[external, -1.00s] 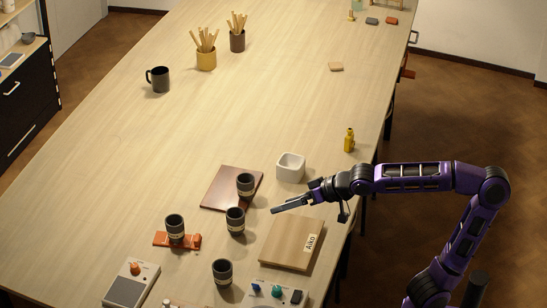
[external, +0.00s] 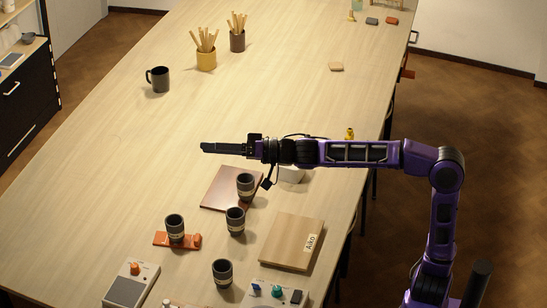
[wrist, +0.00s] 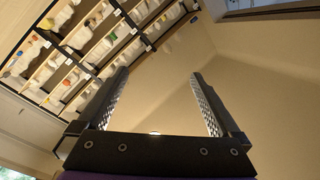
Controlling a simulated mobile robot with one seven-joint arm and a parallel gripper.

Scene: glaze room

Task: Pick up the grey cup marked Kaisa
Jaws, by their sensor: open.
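One cup (external: 245,185) stands on a brown board, one cup (external: 235,220) on the bare table, one cup (external: 175,227) on an orange block, and one cup (external: 222,272) near the front. The names on their bands are too small to read, so I cannot tell which is marked Kaisa. In the wrist view my gripper (wrist: 155,95) is open and empty, facing a wall and shelves.
Control boxes (external: 130,284) stand at the front. A black mug (external: 158,79) stands farther back. The table's middle is clear.

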